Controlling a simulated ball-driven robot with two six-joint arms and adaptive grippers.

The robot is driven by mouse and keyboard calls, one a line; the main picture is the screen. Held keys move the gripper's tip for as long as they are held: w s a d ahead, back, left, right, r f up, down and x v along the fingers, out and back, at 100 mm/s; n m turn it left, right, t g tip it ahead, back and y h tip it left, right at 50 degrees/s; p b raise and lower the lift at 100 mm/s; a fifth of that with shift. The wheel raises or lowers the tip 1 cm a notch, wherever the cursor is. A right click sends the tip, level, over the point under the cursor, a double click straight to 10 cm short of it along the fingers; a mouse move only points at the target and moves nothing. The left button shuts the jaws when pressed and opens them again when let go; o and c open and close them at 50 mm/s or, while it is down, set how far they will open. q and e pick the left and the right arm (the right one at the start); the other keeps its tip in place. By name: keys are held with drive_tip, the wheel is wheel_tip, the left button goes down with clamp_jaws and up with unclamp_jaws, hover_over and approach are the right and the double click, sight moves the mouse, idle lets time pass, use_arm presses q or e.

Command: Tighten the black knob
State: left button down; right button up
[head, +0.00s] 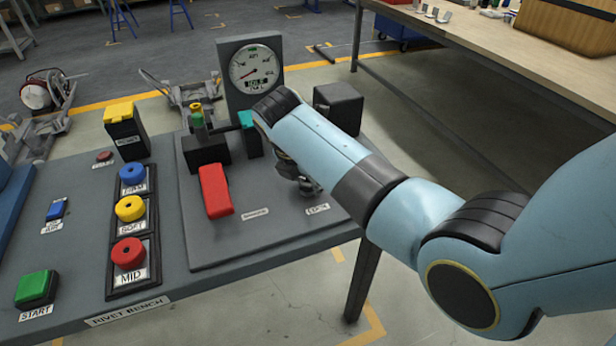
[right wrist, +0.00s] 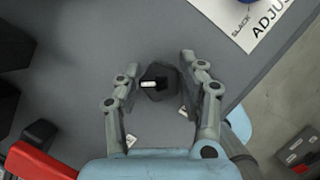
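The black knob (right wrist: 156,83), dark with a short white mark, stands on the grey bench panel in the right wrist view. My right gripper (right wrist: 157,72) is open, with one finger on each side of the knob; gaps show between it and the fingers. In the head view my right gripper (head: 307,187) is low over the right part of the panel, partly hidden by my light-blue arm. The knob cannot be made out there. My left gripper is in neither view.
A red lever (head: 215,191) lies left of my right gripper. A gauge (head: 256,68) on a grey post and a black box (head: 339,107) stand behind. Coloured buttons fill the left of the rivet bench (head: 205,292). An adjust label (right wrist: 255,22) lies nearby.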

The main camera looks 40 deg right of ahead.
drive_tip(key=c, duration=0.4)
drive_tip(key=shift+c, duration=0.3)
